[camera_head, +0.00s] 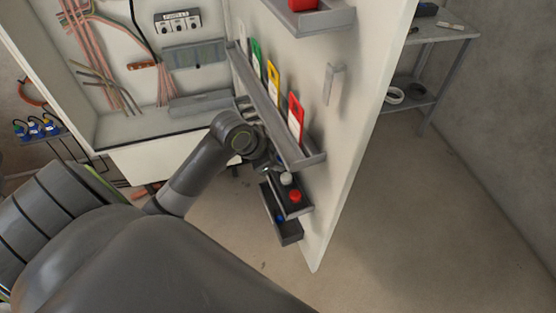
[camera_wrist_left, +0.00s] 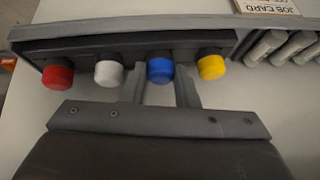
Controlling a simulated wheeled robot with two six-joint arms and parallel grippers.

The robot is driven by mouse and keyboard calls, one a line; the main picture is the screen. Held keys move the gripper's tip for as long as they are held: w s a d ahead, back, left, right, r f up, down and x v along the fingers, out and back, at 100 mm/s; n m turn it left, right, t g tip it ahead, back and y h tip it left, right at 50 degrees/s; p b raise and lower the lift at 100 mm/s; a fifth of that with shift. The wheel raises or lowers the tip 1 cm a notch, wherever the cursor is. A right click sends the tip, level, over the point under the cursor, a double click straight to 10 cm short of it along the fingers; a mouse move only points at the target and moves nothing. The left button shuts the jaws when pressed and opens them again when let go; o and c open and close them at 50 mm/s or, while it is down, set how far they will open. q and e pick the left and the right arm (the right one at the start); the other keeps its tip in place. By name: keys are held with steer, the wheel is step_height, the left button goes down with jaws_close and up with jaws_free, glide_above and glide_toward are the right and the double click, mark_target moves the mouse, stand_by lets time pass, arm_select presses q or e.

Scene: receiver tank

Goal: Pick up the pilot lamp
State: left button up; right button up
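Several round-capped lamps stand in a row on a dark holder: a red lamp (camera_wrist_left: 57,75), a white lamp (camera_wrist_left: 108,73), a blue lamp (camera_wrist_left: 160,70) and a yellow lamp (camera_wrist_left: 211,67) in the left wrist view. My left gripper (camera_wrist_left: 160,88) is open, its two fingers apart on either side of the blue lamp, with gaps showing. I cannot tell how far in depth they reach. In the head view the red lamp (camera_head: 295,195) and white lamp (camera_head: 286,178) show beside my left gripper (camera_head: 266,166); the other two are hidden there. My right gripper is not in view.
The holder is on the open cabinet door (camera_head: 345,125), below a long rack (camera_head: 270,105) of coloured tags. A lower dark box (camera_head: 288,232) sits beneath it. A shelf unit (camera_head: 433,70) stands at the back right. The floor right of the door is clear.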

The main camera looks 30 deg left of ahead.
arm_select(q)
steer(key=shift+c, duration=1)
steer(key=shift+r, duration=0.1)
